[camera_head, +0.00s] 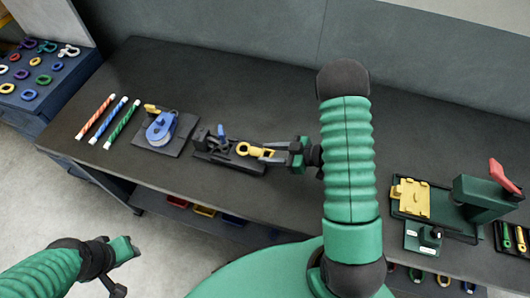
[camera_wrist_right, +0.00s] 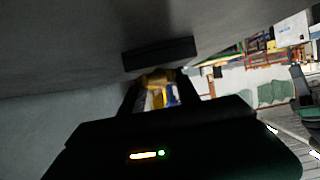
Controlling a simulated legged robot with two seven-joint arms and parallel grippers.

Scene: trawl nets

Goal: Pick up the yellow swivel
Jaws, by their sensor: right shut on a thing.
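The yellow swivel (camera_head: 256,151) is at the fingertips of my right gripper (camera_head: 272,155), just over a dark fixture (camera_head: 226,158) on the bench. My right gripper is shut on the swivel. In the right wrist view, yellow (camera_wrist_right: 158,78) shows between the two dark fingers (camera_wrist_right: 160,95), with a blue part behind it. I cannot tell whether the swivel still touches the fixture. My left gripper (camera_head: 124,268) is over the floor at the lower left, away from the bench; its finger gap is not clear.
A blue pulley block (camera_head: 162,129) stands on a plate left of the fixture. Three striped rods (camera_head: 108,120) lie further left. A green press (camera_head: 482,196) with a red handle and a yellow plate (camera_head: 411,198) are at the right. A blue cabinet (camera_head: 45,80) holds several coloured shackles and rings.

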